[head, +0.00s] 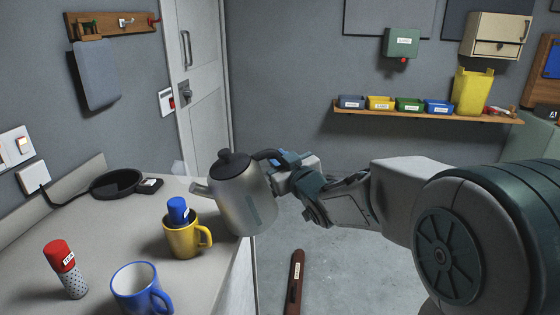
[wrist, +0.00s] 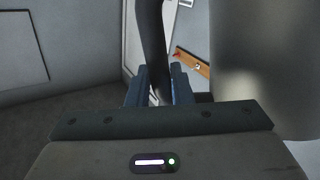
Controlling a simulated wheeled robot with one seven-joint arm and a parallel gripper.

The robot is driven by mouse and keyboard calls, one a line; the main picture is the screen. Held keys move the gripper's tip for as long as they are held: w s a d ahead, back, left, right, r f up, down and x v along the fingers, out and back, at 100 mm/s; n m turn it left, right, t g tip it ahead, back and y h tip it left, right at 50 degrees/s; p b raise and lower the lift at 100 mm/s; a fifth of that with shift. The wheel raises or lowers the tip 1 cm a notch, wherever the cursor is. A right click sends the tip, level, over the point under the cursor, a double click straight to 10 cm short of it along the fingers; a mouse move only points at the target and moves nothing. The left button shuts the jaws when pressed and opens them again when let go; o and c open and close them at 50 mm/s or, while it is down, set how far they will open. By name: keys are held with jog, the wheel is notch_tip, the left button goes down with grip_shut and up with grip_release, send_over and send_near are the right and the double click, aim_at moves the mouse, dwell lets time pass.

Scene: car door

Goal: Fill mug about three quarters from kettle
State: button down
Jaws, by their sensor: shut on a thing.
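A steel kettle (head: 243,196) with a dark lid is held in the air at the counter's right edge, tilted slightly, its spout pointing left. My gripper (head: 283,160) is shut on the kettle's dark handle; the wrist view shows the handle (wrist: 151,45) between the fingers (wrist: 160,88) and the blurred kettle body at right. A yellow mug (head: 181,241) stands on the counter below and left of the spout, with a blue-capped thing (head: 177,210) sticking up in or behind it; I cannot tell which. A blue mug (head: 141,290) stands nearer the front.
A black round kettle base (head: 116,184) with a cord lies at the back of the counter (head: 110,225). A brown-red long object (head: 294,283) is on the floor at right. A shelf (head: 430,114) with bins hangs on the far wall.

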aim_at(276, 151)
jog(key=shift+s+a+r+n+p, duration=0.15)
jog(key=shift+a+r+n+p, duration=0.15)
jog(key=shift+r, duration=0.4)
jog(key=shift+s+a+r+n+p, duration=0.15)
jog(key=shift+a+r+n+p, duration=0.1)
jog(key=shift+r, duration=0.45)
jog(key=shift+n, duration=0.85)
jog(key=shift+s+a+r+p, duration=0.3)
jog(key=shift+a+r+p, duration=0.15)
jog(key=shift+r, duration=0.4)
jog(key=shift+s+a+r+p, duration=0.35)
jog(key=shift+a+r, duration=0.2)
jog(key=shift+r, duration=0.25)
jog(key=shift+s+a+r+n+p, duration=0.2)
jog(key=shift+a+r+n+p, duration=0.2)
jog(key=shift+r+n+p, duration=0.4)
jog(key=shift+s+a+r+n+p, duration=0.3)
jog(key=shift+r+p, duration=0.3)
jog(key=shift+r, duration=0.45)
jog(key=shift+s+a+r+n+p, duration=0.1)
jog(key=shift+a+r+n+p, duration=0.4)
jog(key=shift+r+p, duration=0.35)
jog(key=shift+r, duration=0.1)
jog(key=shift+s+a+r+n+b, duration=0.3)
jog(key=shift+a+r+n+b, duration=0.1)
jog(key=shift+r+b, duration=0.15)
dwell(0.8)
